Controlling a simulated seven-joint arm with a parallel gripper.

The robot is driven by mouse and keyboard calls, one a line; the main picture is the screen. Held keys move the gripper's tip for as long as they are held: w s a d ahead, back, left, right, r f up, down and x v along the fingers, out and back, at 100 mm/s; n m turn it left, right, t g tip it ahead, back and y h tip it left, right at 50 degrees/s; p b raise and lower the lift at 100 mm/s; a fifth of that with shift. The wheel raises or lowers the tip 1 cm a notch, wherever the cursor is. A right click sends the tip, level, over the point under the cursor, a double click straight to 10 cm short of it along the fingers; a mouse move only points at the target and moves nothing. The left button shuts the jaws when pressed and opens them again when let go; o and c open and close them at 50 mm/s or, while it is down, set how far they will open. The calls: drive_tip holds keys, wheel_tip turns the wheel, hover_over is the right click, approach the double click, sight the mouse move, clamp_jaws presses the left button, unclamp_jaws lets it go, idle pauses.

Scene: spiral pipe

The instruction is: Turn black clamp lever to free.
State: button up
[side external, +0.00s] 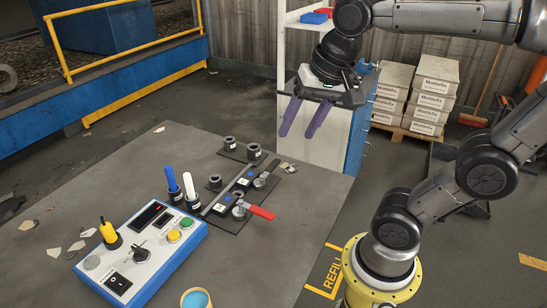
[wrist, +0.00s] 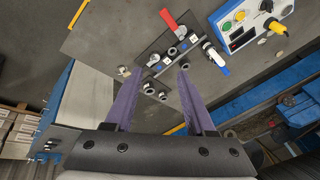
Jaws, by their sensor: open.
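A dark fixture plate (side external: 228,224) lies on the grey table with two clamps. The near clamp has a red lever (side external: 261,212), which also shows in the wrist view (wrist: 168,19). The far clamp (side external: 262,181) is small and grey; its lever looks dark, and I cannot make out its exact angle. My gripper (side external: 297,134) is open and empty, held above and beyond the far end of the fixture with its purple fingers pointing down. In the wrist view the open fingers (wrist: 160,71) frame the fixture from above, touching nothing.
Dark round sockets (side external: 253,151) stand behind the fixture. A blue-handled tool (side external: 170,178) and a white-handled tool (side external: 189,184) stand upright at left. The right table area is clear.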

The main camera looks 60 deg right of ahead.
drive_tip(key=w+d+m+g, duration=0.1)
drive_tip(key=w+d+m, duration=0.2)
drive_tip(key=w+m, duration=0.15)
drive_tip(key=m+g, duration=0.3)
drive_tip(key=m, duration=0.1)
hover_over(274, 163)
wheel_tip(274, 163, down, 7)
wheel_tip(274, 163, down, 13)
drive_tip(key=shift+a+r, duration=0.1)
drive_tip(key=shift+c, duration=0.2)
clamp_jaws()
idle(0.7)
